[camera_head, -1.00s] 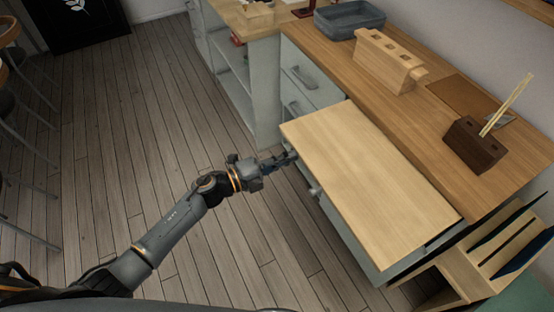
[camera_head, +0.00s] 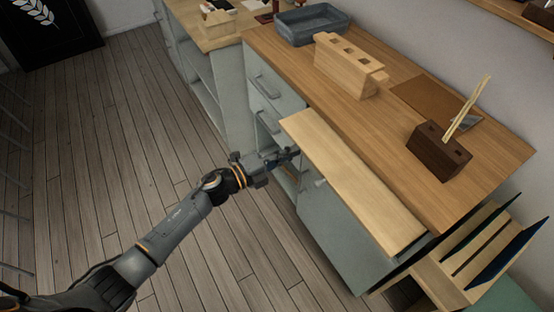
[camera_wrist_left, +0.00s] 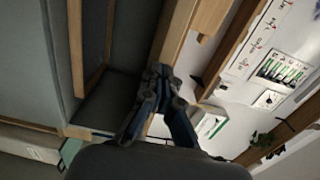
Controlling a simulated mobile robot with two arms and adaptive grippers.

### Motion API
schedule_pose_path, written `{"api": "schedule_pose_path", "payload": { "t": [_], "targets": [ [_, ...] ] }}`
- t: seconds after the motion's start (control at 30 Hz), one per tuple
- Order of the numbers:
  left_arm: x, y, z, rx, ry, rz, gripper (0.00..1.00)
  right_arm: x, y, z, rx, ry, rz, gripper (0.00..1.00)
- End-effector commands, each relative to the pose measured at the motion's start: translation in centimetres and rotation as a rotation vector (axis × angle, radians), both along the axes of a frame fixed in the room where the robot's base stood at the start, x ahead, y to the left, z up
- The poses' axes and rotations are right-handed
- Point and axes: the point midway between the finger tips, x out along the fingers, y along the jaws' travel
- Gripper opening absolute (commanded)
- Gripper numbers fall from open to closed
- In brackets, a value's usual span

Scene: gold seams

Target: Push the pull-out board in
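The pull-out board (camera_head: 350,180) is a pale wooden slab sticking out from under the brown countertop, above the grey cabinet front. A strip of it is out along its whole length. My left gripper (camera_head: 287,157) is at the board's front edge, near its far left corner. In the left wrist view the fingers (camera_wrist_left: 162,76) meet at their tips with nothing seen between them, beside the board's wooden edge (camera_wrist_left: 176,30). I cannot tell whether they touch it. My right gripper is not in view.
On the countertop (camera_head: 275,65) stand a grey tray (camera_head: 311,38), a wooden block with holes (camera_head: 345,70) and a dark block with sticks (camera_head: 436,155). A wooden rack (camera_head: 440,275) stands at the near right.

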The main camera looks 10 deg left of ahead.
Motion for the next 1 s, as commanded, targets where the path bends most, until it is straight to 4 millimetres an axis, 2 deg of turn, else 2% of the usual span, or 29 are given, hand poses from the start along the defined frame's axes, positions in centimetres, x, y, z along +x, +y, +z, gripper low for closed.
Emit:
{"api": "schedule_pose_path", "payload": {
  "t": [0.1, 0.3, 0.4, 0.73, 1.0],
  "targets": [
    [1.9, -2.5, -0.3, 0.000, -0.002, -0.001, 0.00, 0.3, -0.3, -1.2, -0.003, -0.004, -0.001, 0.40],
    [4.0, -5.5, -0.3, 0.001, -0.001, -0.001, 0.00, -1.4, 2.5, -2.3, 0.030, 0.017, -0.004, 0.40],
    [4.6, -6.3, -0.3, 0.000, 0.000, 0.000, 0.00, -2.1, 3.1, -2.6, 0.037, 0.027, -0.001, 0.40],
    [5.1, -6.9, -0.2, 0.001, 0.002, 0.001, 0.00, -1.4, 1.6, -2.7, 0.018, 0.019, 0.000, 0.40],
    [5.1, -6.8, -0.2, 0.001, 0.002, 0.001, 0.00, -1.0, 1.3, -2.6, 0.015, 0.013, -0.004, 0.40]
  ]
}}
